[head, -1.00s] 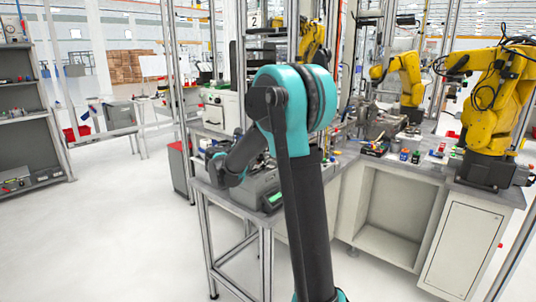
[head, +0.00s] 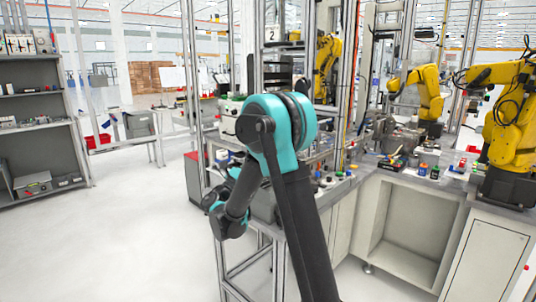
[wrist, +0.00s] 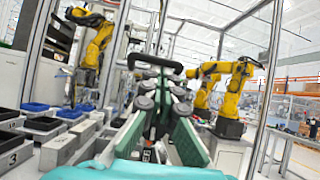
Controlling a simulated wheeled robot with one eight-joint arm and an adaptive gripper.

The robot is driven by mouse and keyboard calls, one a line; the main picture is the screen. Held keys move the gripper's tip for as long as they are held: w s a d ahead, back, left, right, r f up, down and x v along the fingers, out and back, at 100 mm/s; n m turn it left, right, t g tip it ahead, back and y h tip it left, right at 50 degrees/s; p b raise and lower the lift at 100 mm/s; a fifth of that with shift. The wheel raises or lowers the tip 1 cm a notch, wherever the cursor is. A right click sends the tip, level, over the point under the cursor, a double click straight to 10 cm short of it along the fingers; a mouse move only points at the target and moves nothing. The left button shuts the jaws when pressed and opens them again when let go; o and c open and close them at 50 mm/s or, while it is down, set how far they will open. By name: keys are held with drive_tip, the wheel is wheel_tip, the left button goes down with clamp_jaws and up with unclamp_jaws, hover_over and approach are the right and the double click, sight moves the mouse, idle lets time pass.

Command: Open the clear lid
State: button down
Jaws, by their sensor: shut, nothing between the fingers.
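I cannot make out a clear lid in either view. In the head view my teal and dark arm stands in front of the workbench (head: 340,188), and the gripper cannot be made out there.
Yellow robot arms (head: 512,125) stand on the benches at the right. Small coloured parts lie on the worktop. A grey shelf (head: 38,120) stands at the far left. The floor (head: 130,235) between is open.

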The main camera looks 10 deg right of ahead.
drive_tip(key=shift+s+a+f, duration=0.15)
drive_tip(key=shift+s+a, duration=0.45)
drive_tip(key=shift+a, duration=0.2)
drive_tip(key=shift+s+a+f, duration=0.15)
drive_tip(key=shift+s+a, duration=0.4)
drive_tip(key=shift+a, duration=0.2)
drive_tip(key=shift+r, duration=0.1)
idle(0.3)
